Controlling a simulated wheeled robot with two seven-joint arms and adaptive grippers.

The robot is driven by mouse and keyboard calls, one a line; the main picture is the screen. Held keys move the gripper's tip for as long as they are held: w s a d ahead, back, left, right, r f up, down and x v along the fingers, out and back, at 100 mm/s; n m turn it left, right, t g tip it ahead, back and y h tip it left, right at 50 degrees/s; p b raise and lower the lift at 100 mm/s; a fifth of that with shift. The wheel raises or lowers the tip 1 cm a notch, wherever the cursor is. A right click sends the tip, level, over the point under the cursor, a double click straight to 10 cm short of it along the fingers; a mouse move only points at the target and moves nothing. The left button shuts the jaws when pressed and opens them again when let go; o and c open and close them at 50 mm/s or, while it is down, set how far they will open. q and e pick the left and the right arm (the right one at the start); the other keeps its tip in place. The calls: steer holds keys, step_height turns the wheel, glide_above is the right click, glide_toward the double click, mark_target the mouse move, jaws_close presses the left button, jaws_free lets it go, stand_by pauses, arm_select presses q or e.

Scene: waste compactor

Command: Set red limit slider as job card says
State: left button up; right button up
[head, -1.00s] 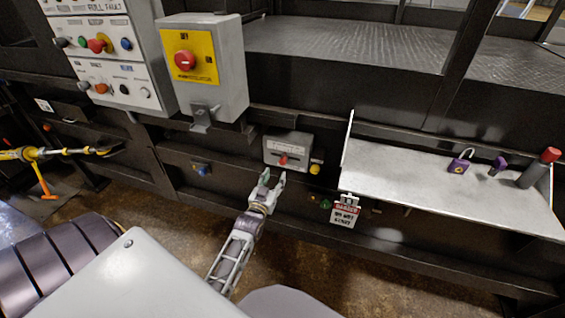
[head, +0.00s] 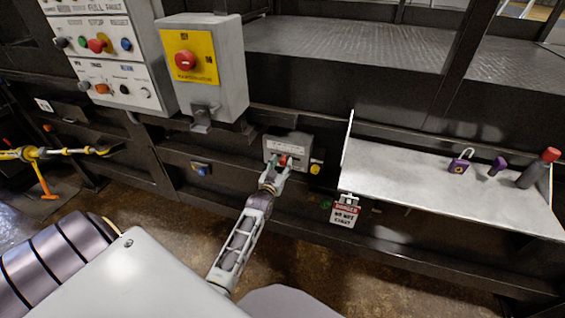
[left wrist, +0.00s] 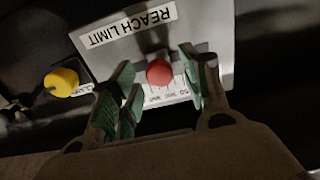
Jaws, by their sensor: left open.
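The red slider knob (left wrist: 160,72) sits on the grey limit box (head: 293,146). In the left wrist view the box carries a "REACH LIMIT" label (left wrist: 128,27) and a numbered scale (left wrist: 172,93), both upside down and the scale partly covered. My left gripper (head: 280,164) is open, with its green-padded fingers either side of the red knob and a gap showing on each side. The knob also shows between the fingertips in the head view (head: 283,160). No job card can be made out. My right gripper is not in view.
A yellow button (left wrist: 62,82) is beside the limit box. A grey shelf (head: 420,190) with a purple padlock (head: 460,162) juts out at the right, and a danger tag (head: 345,211) hangs below its left end. An isolator box (head: 203,70) is up at the left.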

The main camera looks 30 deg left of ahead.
arm_select(q)
steer(key=shift+x, duration=0.9)
jaws_close()
